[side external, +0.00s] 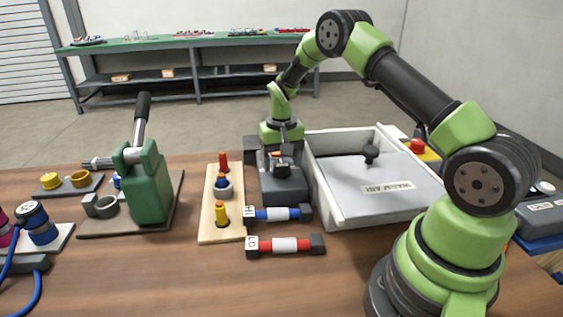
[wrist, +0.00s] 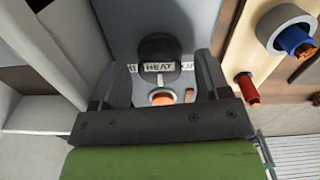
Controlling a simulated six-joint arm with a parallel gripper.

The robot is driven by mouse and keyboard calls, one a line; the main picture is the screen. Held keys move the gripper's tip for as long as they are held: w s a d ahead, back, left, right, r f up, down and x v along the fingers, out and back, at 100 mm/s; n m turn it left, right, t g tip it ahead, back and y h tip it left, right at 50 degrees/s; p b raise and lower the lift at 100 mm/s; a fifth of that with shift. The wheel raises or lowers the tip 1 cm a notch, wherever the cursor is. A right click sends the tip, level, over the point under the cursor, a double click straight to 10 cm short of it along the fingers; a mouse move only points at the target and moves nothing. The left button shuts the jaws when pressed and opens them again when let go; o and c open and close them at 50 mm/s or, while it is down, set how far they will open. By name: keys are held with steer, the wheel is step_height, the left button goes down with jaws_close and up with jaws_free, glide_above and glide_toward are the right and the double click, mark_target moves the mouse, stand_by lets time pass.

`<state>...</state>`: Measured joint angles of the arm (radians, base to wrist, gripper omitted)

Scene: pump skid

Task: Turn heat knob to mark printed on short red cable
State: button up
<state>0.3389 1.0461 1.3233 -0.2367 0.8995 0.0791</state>
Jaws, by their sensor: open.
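My gripper (side external: 284,142) points down over the dark grey control box (side external: 284,188). In the wrist view my gripper (wrist: 161,64) is open, with its fingers on either side of the black heat knob (wrist: 158,46) and a gap showing on both sides. A "HEAT" label (wrist: 160,67) lies beside the knob. In the side view the knob (side external: 283,168) is partly hidden below the gripper. The short red cable (side external: 285,245) has a white middle band and dark ends, and lies in front of the box. Its left end carries a white tag (side external: 252,246) that seems to read "LO".
A blue cable (side external: 279,213) with a partly legible tag lies between the red cable and the box. A wooden board with colored pegs (side external: 207,231) stands left, a lidded white bin (side external: 330,213) right. A green lever press (side external: 148,185) is further left. The front table is clear.

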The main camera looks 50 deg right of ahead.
step_height(320, 180, up, 9)
steer(key=shift+r, duration=0.15)
stand_by(0.4)
step_height(320, 180, up, 8)
steer(key=n+t, duration=0.1)
steer(key=t, duration=0.1)
glide_above(282, 163)
steer(key=s+a, duration=0.3)
steer(key=a, duration=0.2)
steer(key=s+a+r+n+t, duration=0.1)
steer(key=s+a+r+t, duration=0.1)
steer(key=s+a+r, duration=0.4)
steer(key=s+a+r+n+t+y, duration=0.1)
steer(key=s+a, duration=0.4)
steer(key=s, duration=0.8)
steer(key=shift+s+r+n+t+y, duration=0.25)
steer(key=shift+s+t+y, duration=0.2)
steer(key=shift+t, duration=0.65)
